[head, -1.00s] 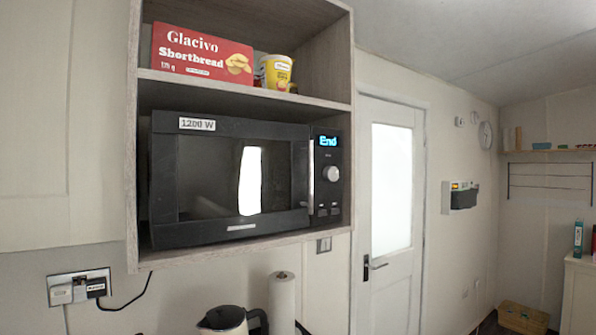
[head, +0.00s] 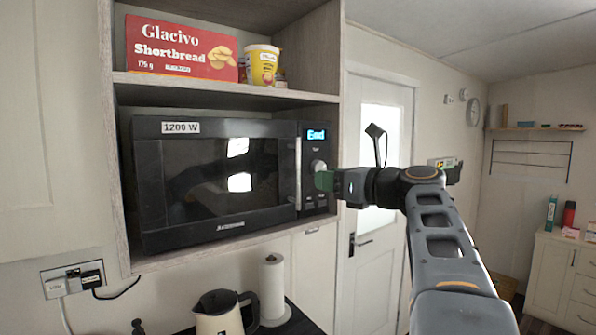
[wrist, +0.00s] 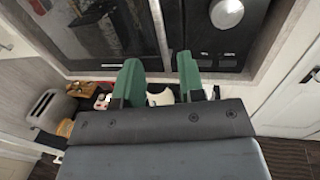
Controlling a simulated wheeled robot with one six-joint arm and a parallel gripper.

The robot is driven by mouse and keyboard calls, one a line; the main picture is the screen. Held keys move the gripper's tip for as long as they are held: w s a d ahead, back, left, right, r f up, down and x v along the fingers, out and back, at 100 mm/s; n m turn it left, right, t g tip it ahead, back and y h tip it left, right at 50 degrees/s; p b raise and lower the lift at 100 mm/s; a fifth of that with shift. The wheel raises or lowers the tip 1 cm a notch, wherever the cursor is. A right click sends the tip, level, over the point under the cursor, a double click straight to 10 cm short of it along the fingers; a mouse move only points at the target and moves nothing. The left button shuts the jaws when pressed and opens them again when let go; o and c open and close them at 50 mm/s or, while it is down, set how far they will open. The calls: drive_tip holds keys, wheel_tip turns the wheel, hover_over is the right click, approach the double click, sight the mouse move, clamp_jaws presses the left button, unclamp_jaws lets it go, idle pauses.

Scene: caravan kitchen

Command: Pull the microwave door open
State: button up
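The black microwave (head: 160,235) sits in a wooden wall shelf, and its dark glass door (head: 215,180) looks shut. A slim vertical handle (head: 298,165) runs along the door's right edge, left of the control panel with its lit "End" display (head: 316,134). My gripper (head: 322,181) is in front of the panel, right of the handle, partly covering the round knob (head: 319,166). In the wrist view my gripper (wrist: 159,72) shows two green fingers apart with nothing between them. The handle (wrist: 159,28) is ahead of the gap, and the knob (wrist: 226,13) is to its right.
A shortbread box (head: 180,48) and a yellow cup (head: 262,66) stand on the shelf above. A kettle (head: 222,312) and a paper roll (head: 272,285) stand below. A white door (head: 350,278) is to the right. The space before the microwave's glass looks clear.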

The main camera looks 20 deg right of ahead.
sight(298, 174)
drive_tip(key=p+x, duration=0.2)
drive_tip(key=x, duration=0.7)
drive_tip(key=shift+w, duration=0.1)
clamp_jaws()
idle(0.4)
